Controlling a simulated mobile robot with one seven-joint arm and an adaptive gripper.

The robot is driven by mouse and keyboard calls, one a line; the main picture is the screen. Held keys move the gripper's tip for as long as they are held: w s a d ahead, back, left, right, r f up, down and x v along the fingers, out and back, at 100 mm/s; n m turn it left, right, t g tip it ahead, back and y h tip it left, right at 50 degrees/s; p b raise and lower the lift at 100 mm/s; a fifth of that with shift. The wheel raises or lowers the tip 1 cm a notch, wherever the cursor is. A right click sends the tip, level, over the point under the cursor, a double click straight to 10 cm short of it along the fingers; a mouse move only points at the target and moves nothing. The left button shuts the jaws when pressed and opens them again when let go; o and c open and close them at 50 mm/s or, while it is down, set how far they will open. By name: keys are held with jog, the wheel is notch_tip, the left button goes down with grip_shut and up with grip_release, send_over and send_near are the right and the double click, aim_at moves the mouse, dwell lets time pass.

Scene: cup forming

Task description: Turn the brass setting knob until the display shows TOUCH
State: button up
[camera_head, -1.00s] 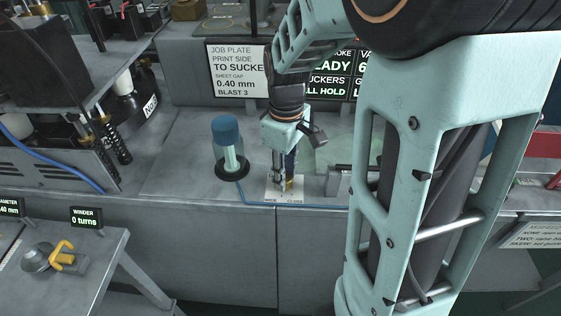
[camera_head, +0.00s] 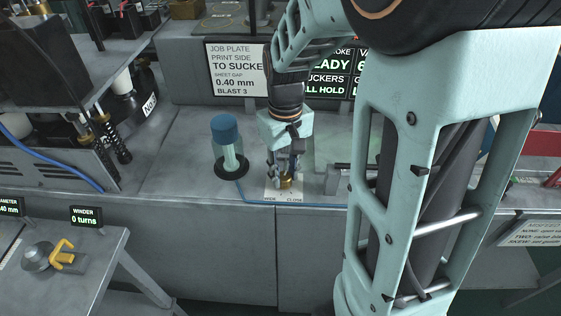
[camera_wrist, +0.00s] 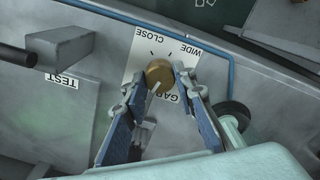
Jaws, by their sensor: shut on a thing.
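The brass knob (camera_wrist: 158,72) sits on a white plate (camera_wrist: 146,47) marked WIDE and CLOSE, with a partly hidden word below that starts with GA. A pale mark shows on the knob's lower side in the wrist view. My gripper (camera_wrist: 159,80) points down at it, blue-padded fingers on either side, shut on the knob. In the head view the knob (camera_head: 287,183) shows low between the fingers. A dark display (camera_head: 338,74) with green text, reading READY and HOLD in part, is half hidden by my arm. The word TOUCH is not visible.
A clear cylinder with a blue cap (camera_head: 225,130) stands just left of my gripper. A blue hose (camera_wrist: 228,62) runs along the bench edge by the plate. A TEST label (camera_wrist: 61,80) lies nearby. A job plate sign (camera_head: 236,70) stands behind.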

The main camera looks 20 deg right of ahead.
aim_at(284, 175)
jog(key=shift+m, duration=0.9)
jog(key=o, duration=1.2)
jog(key=shift+c, duration=0.2)
notch_tip(284, 175, up, 12)
